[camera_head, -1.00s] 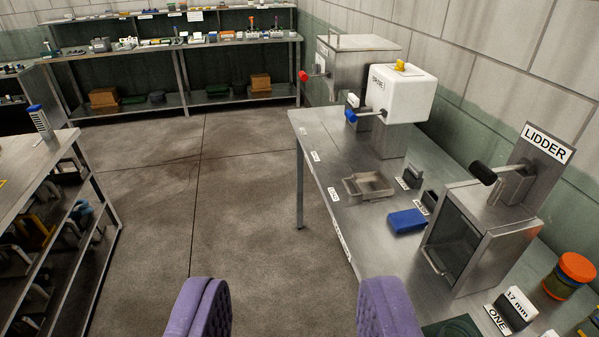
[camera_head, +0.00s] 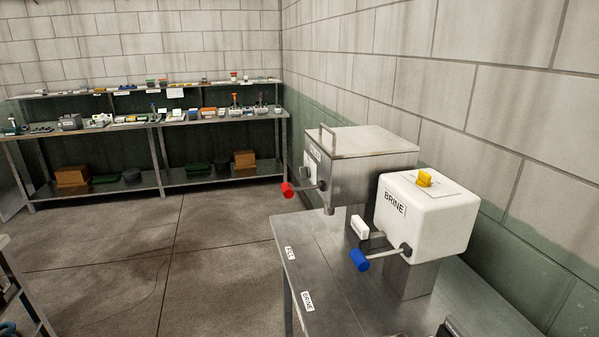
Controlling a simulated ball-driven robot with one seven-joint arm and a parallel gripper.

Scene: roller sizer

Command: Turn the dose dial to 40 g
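No part marked as a dose dial in grams can be read in this view. A yellow knob (camera_head: 425,178) sits on a pale plate on top of the white BRINE box (camera_head: 430,222). The plate's markings are too small to read. The BRINE box has a crank with a blue handle (camera_head: 360,260) and a white block (camera_head: 360,228) at its front left. Behind it stands a steel hopper (camera_head: 365,170) with a red-handled crank (camera_head: 288,190); the label on its front is too oblique to read. My gripper is not in this view.
Both machines stand on a steel bench (camera_head: 340,290) against the block wall. A label BRINE (camera_head: 307,301) is on the bench's edge. Steel shelves (camera_head: 130,125) with many small items line the back wall. The floor (camera_head: 170,250) left of the bench is clear.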

